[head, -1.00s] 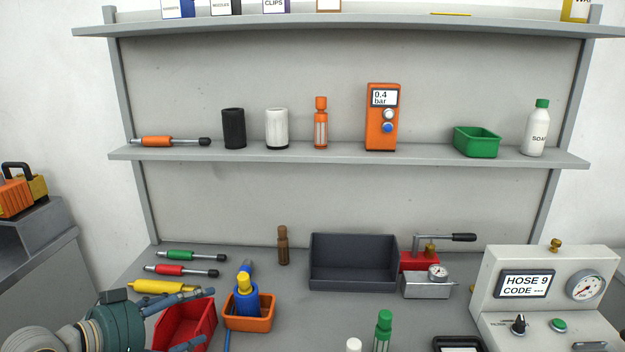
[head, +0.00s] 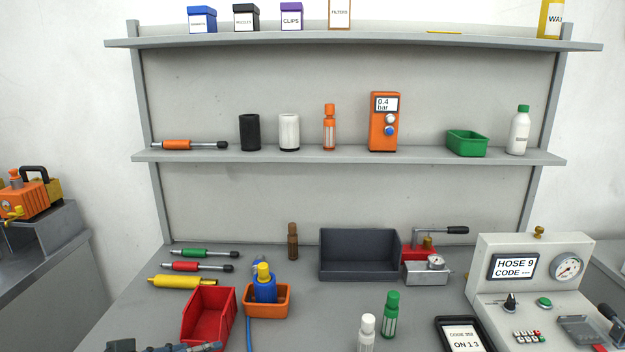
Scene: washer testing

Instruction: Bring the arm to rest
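My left gripper (head: 190,347) shows only as a sliver at the bottom edge of the head view, below the red bin (head: 209,318). Most of it and its arm are cut off, so I cannot see whether the fingers are apart. Nothing is visibly held in the part that shows. My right arm and gripper are not in view.
An orange bin (head: 281,309) with a blue and yellow item (head: 264,284) stands beside the red bin. Green and white-capped bottles (head: 390,315) stand at the front middle. A test panel (head: 530,262) fills the right. The bench between them is partly clear.

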